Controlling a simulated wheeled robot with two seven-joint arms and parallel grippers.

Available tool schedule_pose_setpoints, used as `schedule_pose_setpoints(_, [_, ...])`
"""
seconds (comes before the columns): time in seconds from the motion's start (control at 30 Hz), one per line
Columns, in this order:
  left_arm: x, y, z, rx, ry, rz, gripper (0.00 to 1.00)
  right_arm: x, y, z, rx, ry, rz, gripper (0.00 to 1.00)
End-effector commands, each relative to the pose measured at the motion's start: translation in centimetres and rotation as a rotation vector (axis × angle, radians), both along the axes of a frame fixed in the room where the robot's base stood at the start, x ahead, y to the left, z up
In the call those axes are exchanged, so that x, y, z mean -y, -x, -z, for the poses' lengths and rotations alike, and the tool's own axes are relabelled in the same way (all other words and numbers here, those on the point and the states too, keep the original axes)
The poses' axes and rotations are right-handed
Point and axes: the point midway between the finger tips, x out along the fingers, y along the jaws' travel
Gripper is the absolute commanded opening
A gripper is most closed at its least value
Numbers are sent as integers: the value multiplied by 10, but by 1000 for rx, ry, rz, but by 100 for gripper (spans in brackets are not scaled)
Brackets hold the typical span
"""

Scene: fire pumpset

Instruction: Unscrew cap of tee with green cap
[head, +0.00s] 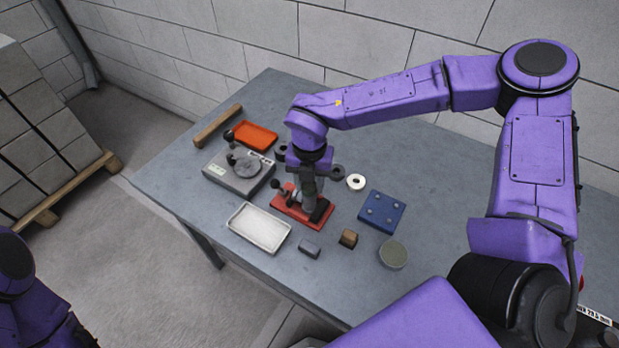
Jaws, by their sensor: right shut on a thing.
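A red fixture plate (289,208) lies mid-table and bears the tee (308,188), a dark upright fitting with a dark cylinder at its lower right. My right gripper (309,173) points straight down over the tee and is shut on its top, where the green cap sits. The cap is hidden by the fingers, and I cannot make out its colour or thread. Of my left arm, only purple links show at the lower left; its gripper is out of view.
A grey device with a round disc (241,172) and an orange tray (254,136) stand left of the fixture. A white tray (259,227) lies in front. A blue plate (381,211), a white ring (356,182), a brown block (348,238) and a round disc (393,254) lie right.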

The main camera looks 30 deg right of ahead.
Motion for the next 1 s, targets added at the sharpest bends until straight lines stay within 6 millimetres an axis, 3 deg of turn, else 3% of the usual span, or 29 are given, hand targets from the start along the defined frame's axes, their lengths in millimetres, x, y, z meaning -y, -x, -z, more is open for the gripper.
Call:
schedule_pose_setpoints(0.17, [0,0,-9,0,0,0,50,0,0,-3,-1,0,-44,4])
schedule_pose_setpoints(0.47, [0,0,-39,0,0,0,50,0,1,-5,-3,0,-331,4])
schedule_pose_setpoints(0.87, [0,0,-41,0,0,0,50,0,0,0,-1,-1,-402,4])
schedule_pose_setpoints(1.0, [0,0,-56,0,0,0,50,0,1,-5,-3,0,-492,4])
